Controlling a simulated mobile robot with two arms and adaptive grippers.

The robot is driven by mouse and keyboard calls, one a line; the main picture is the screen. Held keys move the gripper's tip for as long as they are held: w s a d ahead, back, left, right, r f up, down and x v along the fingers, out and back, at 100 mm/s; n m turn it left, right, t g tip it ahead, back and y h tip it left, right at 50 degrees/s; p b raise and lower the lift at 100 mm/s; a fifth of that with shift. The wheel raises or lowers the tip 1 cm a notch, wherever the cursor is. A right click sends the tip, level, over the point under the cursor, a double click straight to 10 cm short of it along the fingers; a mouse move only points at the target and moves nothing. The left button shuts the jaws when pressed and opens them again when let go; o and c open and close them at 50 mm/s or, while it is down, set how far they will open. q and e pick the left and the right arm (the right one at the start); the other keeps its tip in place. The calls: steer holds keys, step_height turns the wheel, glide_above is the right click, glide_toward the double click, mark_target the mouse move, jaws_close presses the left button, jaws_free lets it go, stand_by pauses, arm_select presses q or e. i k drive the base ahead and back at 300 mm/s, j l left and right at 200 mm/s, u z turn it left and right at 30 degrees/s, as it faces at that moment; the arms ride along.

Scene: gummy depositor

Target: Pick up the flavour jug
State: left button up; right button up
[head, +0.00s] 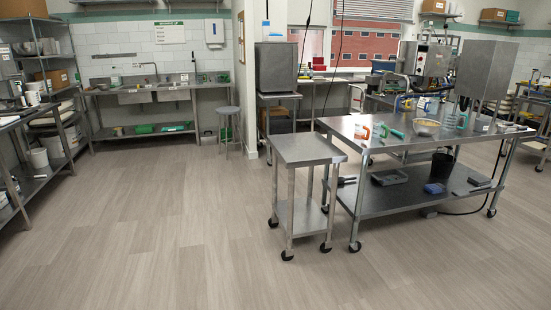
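Several small items stand on the large steel table (375,141) at the right. An orange and white item (362,132) is near its left end, with a teal item (391,133) beside it. A pale blue, jug-like item (461,119) stands further right, beyond a round metal bowl (427,128). At this size I cannot tell which one is the flavour jug. Neither of my grippers shows in the head view.
A small wheeled steel cart (307,150) with a bare top stands against the table's left end. The lower shelf holds a grey tray (389,177) and a dark bucket (442,166). A stool (229,112) is by the back sink bench. Wide wooden floor (150,230) is clear in front.

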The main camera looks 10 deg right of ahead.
mark_target(378, 126)
steer(key=i+l+z, duration=0.2)
steer(key=i+z, duration=0.15)
steer(key=i, duration=0.25)
steer(key=i+z, duration=0.35)
steer(key=i, duration=0.25)
steer(key=i+j+z, duration=0.15)
steer(key=i+z, duration=0.2)
steer(key=i, duration=0.25)
